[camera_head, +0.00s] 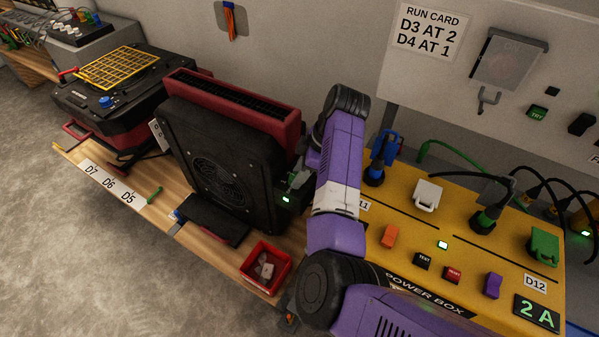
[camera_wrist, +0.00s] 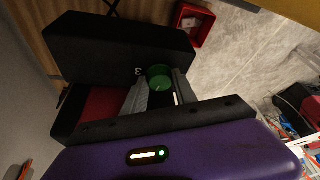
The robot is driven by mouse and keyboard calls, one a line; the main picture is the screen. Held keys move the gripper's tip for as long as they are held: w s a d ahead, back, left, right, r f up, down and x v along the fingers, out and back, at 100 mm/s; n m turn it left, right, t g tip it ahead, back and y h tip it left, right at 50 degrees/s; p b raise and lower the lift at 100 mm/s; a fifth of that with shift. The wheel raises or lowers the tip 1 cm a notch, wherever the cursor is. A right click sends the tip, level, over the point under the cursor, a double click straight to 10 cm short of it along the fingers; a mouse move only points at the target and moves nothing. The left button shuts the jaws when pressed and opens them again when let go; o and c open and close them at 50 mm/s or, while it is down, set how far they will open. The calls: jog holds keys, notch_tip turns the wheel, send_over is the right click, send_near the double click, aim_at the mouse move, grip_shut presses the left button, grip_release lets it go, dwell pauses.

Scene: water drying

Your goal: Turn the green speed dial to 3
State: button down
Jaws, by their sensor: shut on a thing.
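The green speed dial (camera_wrist: 159,71) shows in the wrist view on the black machine (camera_wrist: 110,48), with a white figure 3 printed beside it. My gripper (camera_wrist: 160,82) is shut on the dial, with one grey finger on each side. I cannot tell where the dial's pointer stands. In the head view the machine is a black fan unit (camera_head: 188,134) with a red top, standing on the wooden bench. My gripper (camera_head: 292,184) is at its right side there, and the dial is hidden.
A red bin (camera_head: 249,262) with small pieces stands at the bench's front edge. The yellow power box (camera_head: 400,270) with plugs and switches is right of my arm. Another black unit (camera_head: 70,100) with a yellow grille stands at left. A run card (camera_head: 430,30) hangs behind.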

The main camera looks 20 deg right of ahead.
jog(key=shift+s+r+p, duration=0.1)
jog(key=shift+r+p, duration=0.05)
jog(key=shift+p, duration=0.15)
jog(key=m+p, duration=0.2)
jog(key=p, duration=0.1)
jog(key=shift+s+r+t+h, duration=0.1)
jog(key=shift+s+t+h, duration=0.05)
jog(key=shift+t+h, duration=0.15)
jog(key=m+t+h+p, duration=0.1)
jog(key=m+p, duration=0.3)
jog(key=shift+a, duration=0.2)
jog(key=m+h+p, duration=0.1)
jog(key=m, duration=0.1)
jog(key=m+h+p, duration=0.1)
jog(key=m, duration=0.2)
jog(key=shift+a+t, duration=0.2)
jog(key=shift+t, duration=0.1)
jog(key=m, duration=0.2)
jog(key=m+h+p, duration=0.1)
jog(key=m, duration=0.1)
jog(key=shift+a+f+h, duration=0.1)
jog(key=shift+f+h, duration=0.1)
jog(key=shift+h, duration=0.1)
jog(key=c, duration=1)
grip_release()
